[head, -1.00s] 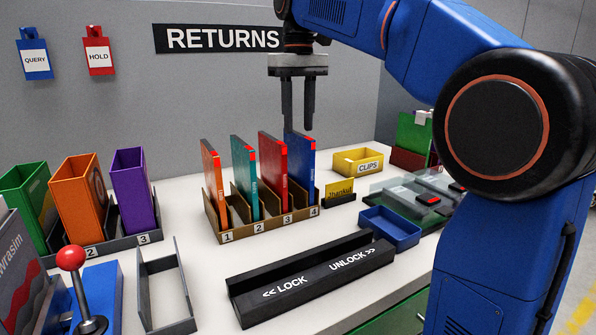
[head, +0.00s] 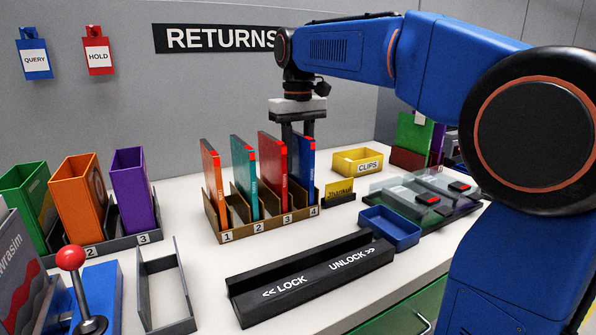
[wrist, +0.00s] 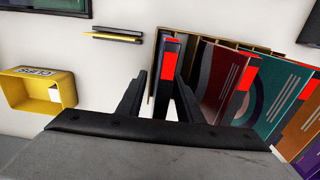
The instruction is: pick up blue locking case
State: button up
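The blue locking case (head: 301,165) stands upright in slot 4 of the brown numbered rack (head: 222,225), with a red tab at its top edge. In the wrist view the case (wrist: 166,72) shows end-on between my fingers. My gripper (head: 297,135) is at the top of the case, pointing down; its fingertips are partly hidden behind the case in the head view. In the wrist view my gripper (wrist: 160,80) is open, one finger on each side of the case, with a gap visible.
Red (head: 273,172), teal (head: 245,175) and orange (head: 213,175) cases stand in the neighbouring slots, the red one closest. A yellow clips bin (head: 358,161), a small sign (head: 339,190) and an empty blue tray (head: 390,227) lie to the right. A black lock/unlock channel (head: 310,277) lies in front.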

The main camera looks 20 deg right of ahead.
jog(key=shift+c, duration=0.6)
grip_shut()
